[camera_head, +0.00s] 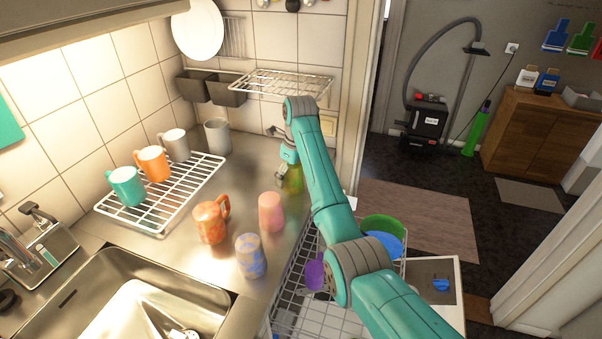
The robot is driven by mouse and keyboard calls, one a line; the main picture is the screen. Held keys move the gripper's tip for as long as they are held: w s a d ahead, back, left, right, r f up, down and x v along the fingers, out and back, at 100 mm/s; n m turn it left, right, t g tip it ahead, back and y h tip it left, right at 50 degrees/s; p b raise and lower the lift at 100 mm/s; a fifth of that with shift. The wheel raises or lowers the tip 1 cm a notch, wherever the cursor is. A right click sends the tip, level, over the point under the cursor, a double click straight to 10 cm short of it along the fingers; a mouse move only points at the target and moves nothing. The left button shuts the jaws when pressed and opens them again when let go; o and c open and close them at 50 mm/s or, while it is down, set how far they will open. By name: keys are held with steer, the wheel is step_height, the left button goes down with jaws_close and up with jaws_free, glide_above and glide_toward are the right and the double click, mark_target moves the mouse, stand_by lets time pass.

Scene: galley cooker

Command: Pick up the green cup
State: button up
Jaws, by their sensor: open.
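A green cup (295,183) stands on the steel counter near its back right, partly hidden by my arm and gripper. My gripper (283,175) is open and points down at the green cup, at its upper left side. I cannot tell whether the fingers touch the cup or are around it.
A pink cup (271,212), a marbled orange mug (210,222) and a blue-patterned cup (250,256) stand in front. A white rack (164,218) holds teal (126,187), orange (152,163) and grey mugs (176,145). A grey cup (217,136) stands behind. A wire basket (290,296) is beside the counter.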

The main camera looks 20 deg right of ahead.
steer(key=shift+w+a+f, duration=0.1)
steer(key=shift+f, duration=0.1)
steer(key=shift+d, duration=0.2)
steer(key=c, duration=1.2)
steer(key=shift+c, duration=0.3)
steer(key=shift+r, duration=0.15)
